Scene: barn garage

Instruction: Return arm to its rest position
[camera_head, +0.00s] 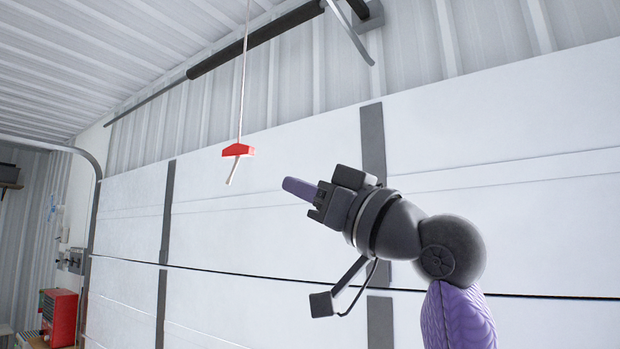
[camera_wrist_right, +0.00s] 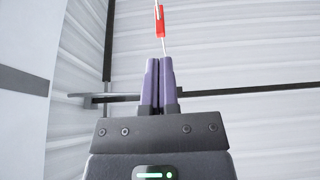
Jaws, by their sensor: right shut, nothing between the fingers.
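My right arm is raised in the head view, in front of the white garage door. My right gripper (camera_head: 292,186) points to the left, with its purple fingers together and nothing between them. In the right wrist view the two purple fingers (camera_wrist_right: 159,82) lie side by side, shut and empty. A red pull handle (camera_head: 238,151) hangs on a cord up and to the left of the fingertips, apart from them. It also shows beyond the fingertips in the right wrist view (camera_wrist_right: 160,21). My left gripper is not in view.
The white panelled garage door (camera_head: 260,230) fills the background behind my arm. A dark rail (camera_head: 255,40) runs along the top. A red tool box (camera_head: 59,316) stands at the lower left. The air around my right gripper looks clear apart from the hanging handle.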

